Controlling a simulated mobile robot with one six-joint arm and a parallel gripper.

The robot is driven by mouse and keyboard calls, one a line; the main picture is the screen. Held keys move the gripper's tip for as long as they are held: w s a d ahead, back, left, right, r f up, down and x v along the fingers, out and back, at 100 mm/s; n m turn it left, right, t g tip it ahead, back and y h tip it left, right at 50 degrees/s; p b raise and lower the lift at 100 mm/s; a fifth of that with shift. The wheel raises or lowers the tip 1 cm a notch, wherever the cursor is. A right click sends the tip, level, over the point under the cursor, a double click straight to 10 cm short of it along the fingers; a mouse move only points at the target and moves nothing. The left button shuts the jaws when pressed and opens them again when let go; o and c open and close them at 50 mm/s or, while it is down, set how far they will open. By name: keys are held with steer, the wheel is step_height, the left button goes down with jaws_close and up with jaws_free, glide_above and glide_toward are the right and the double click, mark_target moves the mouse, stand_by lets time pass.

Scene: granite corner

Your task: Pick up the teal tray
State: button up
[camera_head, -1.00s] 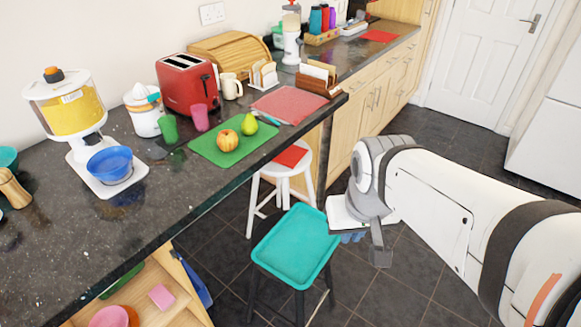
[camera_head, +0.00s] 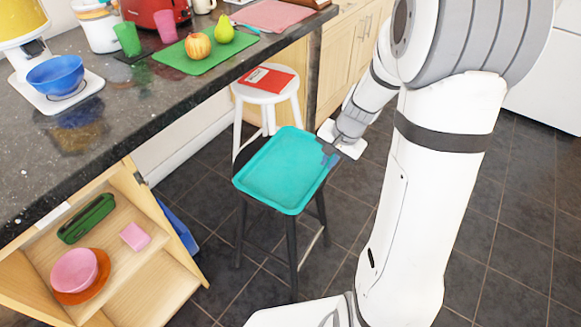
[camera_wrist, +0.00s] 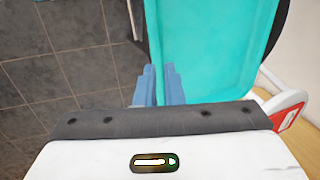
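The teal tray (camera_head: 280,172) lies flat on a dark stool in the middle of the head view. It fills the upper middle of the wrist view (camera_wrist: 215,45). My gripper (camera_head: 328,150) is at the tray's right edge in the head view. In the wrist view its two blue fingers (camera_wrist: 160,80) are close together, one on either side of the tray's rim, and look shut on it. The exact contact at the rim is partly hidden by the fingers. I see no clear gap between tray and stool.
The dark stool (camera_head: 292,243) stands on the tiled floor. A white stool (camera_head: 266,98) with a red book (camera_head: 268,78) is just behind. The granite counter (camera_head: 130,95) and an open wooden cabinet (camera_head: 150,290) are on the left. Floor to the right is clear.

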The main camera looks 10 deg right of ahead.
mark_target(320, 176)
steer(key=b+x, duration=0.2)
steer(key=x, duration=0.5)
steer(key=shift+a+f, duration=0.1)
steer(key=shift+f, duration=0.05)
jaws_close()
